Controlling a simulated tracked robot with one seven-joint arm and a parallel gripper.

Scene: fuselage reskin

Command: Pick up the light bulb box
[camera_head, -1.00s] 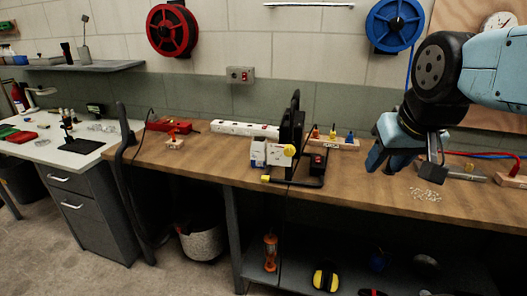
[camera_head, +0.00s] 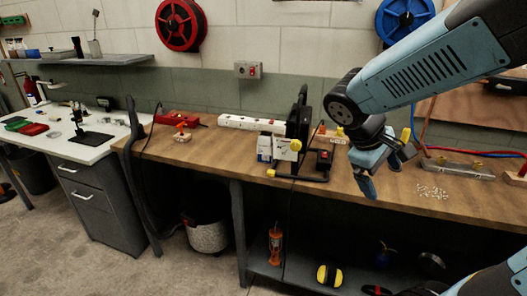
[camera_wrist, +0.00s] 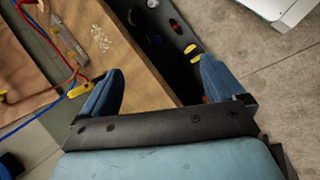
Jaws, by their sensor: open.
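A small white and blue box (camera_head: 265,147), which may be the light bulb box, stands on the wooden workbench (camera_head: 405,196) just left of a black stand; its print is too small to read. My gripper (camera_head: 385,168) is open and empty, right of the box and the stand, near the bench's front edge. In the wrist view, my gripper's two blue fingers (camera_wrist: 160,88) are spread apart, with the bench edge between and below them. The box is not visible in the wrist view.
The black stand (camera_head: 302,125) with a yellow knob is between the box and my gripper. A white power strip (camera_head: 250,123) lies behind the box. Several small screws (camera_head: 432,191) lie at right. The bench left of the box is largely clear.

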